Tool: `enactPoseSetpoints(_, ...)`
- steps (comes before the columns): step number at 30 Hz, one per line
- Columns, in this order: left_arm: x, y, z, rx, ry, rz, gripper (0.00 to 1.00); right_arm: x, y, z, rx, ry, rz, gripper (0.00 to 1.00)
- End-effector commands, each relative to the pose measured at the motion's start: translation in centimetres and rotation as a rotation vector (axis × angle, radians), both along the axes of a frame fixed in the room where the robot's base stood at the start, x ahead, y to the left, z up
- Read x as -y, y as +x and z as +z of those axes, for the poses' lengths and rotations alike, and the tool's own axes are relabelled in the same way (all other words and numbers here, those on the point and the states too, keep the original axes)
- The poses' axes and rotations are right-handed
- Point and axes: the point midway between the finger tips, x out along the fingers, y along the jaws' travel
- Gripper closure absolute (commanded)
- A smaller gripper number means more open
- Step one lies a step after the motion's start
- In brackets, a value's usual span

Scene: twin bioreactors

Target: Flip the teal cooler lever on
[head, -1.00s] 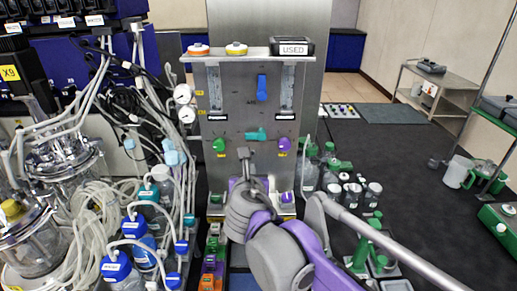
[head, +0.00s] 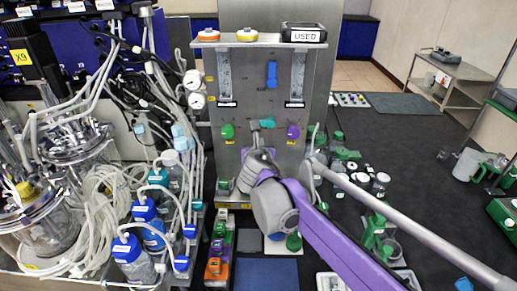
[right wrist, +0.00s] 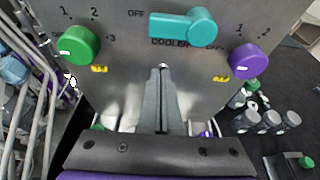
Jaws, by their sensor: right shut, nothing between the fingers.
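The teal cooler lever (right wrist: 183,27) is on the steel panel (right wrist: 120,80). In the right wrist view its round hub is at the right and its handle points left toward the OFF mark, tilted slightly. In the head view the lever (head: 267,125) shows just right of my right gripper's tip, its left end partly hidden. My right gripper (right wrist: 163,70) is shut and empty. Its fingertips are below the lever in the wrist view, with a strip of panel between; I cannot tell the depth gap. My left gripper is not in view.
A green knob (right wrist: 79,45) and a purple knob (right wrist: 249,61) flank the lever. A blue lever (head: 271,75) sits higher on the panel, under a shelf (head: 262,41). Tubing and bottles crowd the left; small jars (right wrist: 270,120) stand at right.

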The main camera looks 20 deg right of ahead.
Motion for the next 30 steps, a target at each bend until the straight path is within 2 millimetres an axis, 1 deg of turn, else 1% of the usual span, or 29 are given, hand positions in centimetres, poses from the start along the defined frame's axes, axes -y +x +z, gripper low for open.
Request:
enactPoseSetpoints(1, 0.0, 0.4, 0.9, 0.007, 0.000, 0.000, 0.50, -0.1, -0.1, 1.6, 0.004, 0.000, 0.002, 1.00)
enactPoseSetpoints(3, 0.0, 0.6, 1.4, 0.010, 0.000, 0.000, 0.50, -0.1, -0.1, 2.5, 0.004, 0.002, 0.001, 1.00)
enactPoseSetpoints(7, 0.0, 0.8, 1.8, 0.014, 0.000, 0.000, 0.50, -0.1, -0.1, 3.5, 0.002, 0.000, 0.001, 1.00)
enactPoseSetpoints(11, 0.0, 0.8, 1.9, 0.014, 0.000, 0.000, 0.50, -0.1, -0.2, 3.8, 0.001, 0.000, 0.001, 1.00)
enactPoseSetpoints(22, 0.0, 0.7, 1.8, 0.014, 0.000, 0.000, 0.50, -0.1, -0.2, 3.7, 0.002, 0.004, 0.002, 1.00)
enactPoseSetpoints(30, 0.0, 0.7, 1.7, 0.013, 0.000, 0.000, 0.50, -0.1, -0.2, 3.8, 0.015, 0.053, 0.001, 1.00)
